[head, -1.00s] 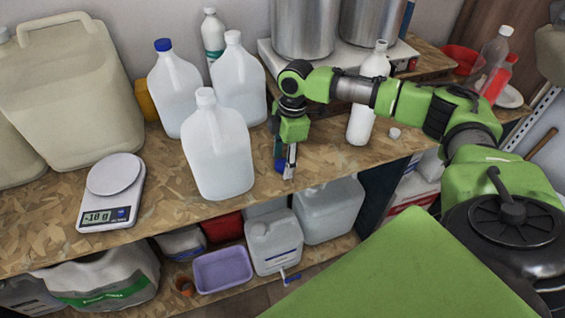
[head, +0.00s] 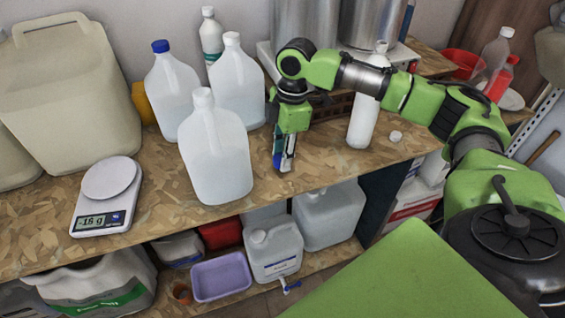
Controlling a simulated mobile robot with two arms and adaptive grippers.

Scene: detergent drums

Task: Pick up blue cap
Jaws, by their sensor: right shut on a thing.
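My right gripper (head: 284,164) points down over the front part of the wooden worktop, to the right of the front white jug. Its fingers are shut on a small blue thing, which looks like the blue cap (head: 290,164) and is mostly hidden by the fingers. I cannot tell whether it touches the worktop. Another blue cap (head: 160,46) sits on the neck of the left translucent jug (head: 174,95). My left gripper is not in view.
The front jug (head: 214,150) stands close left of my right gripper. A scale (head: 105,195) stands at left. The lower shelf holds a purple tub (head: 222,277) and canisters (head: 272,250).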

